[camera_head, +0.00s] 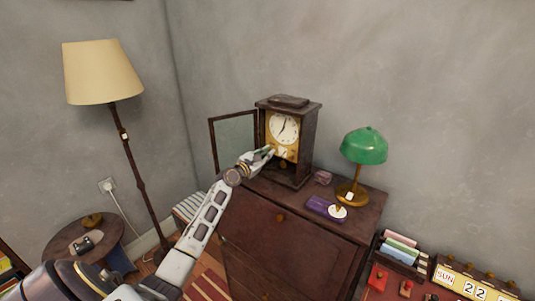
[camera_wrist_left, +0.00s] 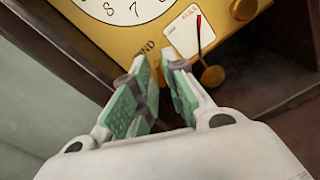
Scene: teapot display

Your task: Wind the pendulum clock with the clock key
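The pendulum clock (camera_head: 311,135) stands on a dark wooden cabinet with its glass door (camera_head: 236,140) swung open to the left. Its white dial (camera_head: 284,127) and gold front plate are exposed. In the left wrist view the gold plate (camera_wrist_left: 110,38) carries lettering ending in "ND" and a white card (camera_wrist_left: 186,32) marked "FULL" with a red-tipped pointer. My left gripper (camera_wrist_left: 156,62) is just in front of this plate, below the dial, its green-padded fingers apart with a gap between the tips. It also shows in the head view (camera_head: 270,152). I cannot make out the clock key. My right gripper is not in view.
A green lamp (camera_head: 364,146) and a purple box (camera_head: 322,208) stand right of the clock on the cabinet (camera_head: 268,231). A small pinkish object (camera_head: 323,177) lies beside the clock. A floor lamp (camera_head: 103,72) and round side table (camera_head: 62,240) are at left.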

